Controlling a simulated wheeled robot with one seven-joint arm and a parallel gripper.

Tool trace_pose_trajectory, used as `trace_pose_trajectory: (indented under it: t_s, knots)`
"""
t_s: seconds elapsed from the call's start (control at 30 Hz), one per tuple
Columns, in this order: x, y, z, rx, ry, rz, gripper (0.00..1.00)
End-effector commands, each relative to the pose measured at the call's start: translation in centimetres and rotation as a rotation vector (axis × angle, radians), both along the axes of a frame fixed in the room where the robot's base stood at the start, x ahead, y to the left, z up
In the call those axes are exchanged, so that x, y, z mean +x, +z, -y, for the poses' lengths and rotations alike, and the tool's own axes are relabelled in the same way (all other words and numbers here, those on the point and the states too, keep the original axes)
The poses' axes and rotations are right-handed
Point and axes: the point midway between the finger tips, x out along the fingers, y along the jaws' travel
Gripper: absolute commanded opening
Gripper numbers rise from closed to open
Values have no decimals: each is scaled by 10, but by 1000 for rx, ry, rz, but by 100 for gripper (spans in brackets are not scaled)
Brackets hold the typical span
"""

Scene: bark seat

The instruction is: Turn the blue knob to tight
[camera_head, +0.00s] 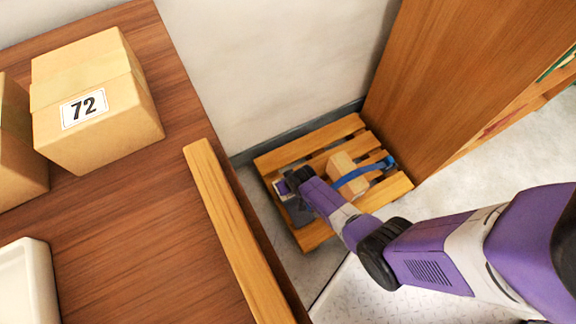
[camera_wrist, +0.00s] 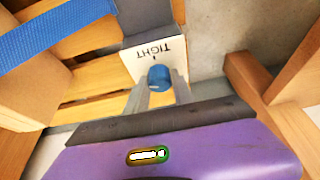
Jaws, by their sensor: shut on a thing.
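The blue knob (camera_wrist: 159,77) shows in the wrist view, just below a white plate (camera_wrist: 152,55) that carries the word TIGHT, upside down in this view, and a small dark mark. My gripper (camera_wrist: 160,86) is shut on the knob, with one finger on each side of it. In the head view my gripper (camera_head: 290,186) is down at the left side of a wooden pallet, and my own arm hides the knob there. A blue strap (camera_wrist: 60,33) runs over a cardboard box (camera_wrist: 25,90) at the left of the wrist view.
The slatted pallet (camera_head: 318,237) stands on the floor between a brown table (camera_head: 120,230) with a raised wooden edge (camera_head: 235,235) and a tall wooden panel (camera_head: 450,75). A box labelled 72 (camera_head: 95,95) and a white tray (camera_head: 28,285) are on the table.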

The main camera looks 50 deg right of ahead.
Motion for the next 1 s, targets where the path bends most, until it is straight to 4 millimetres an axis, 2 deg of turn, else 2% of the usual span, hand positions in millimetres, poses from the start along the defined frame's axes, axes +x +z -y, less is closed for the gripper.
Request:
trace_pose_trajectory:
  t_s: [1.0]
  knots:
    - [3,-4,-3,0,-951,-2,0]
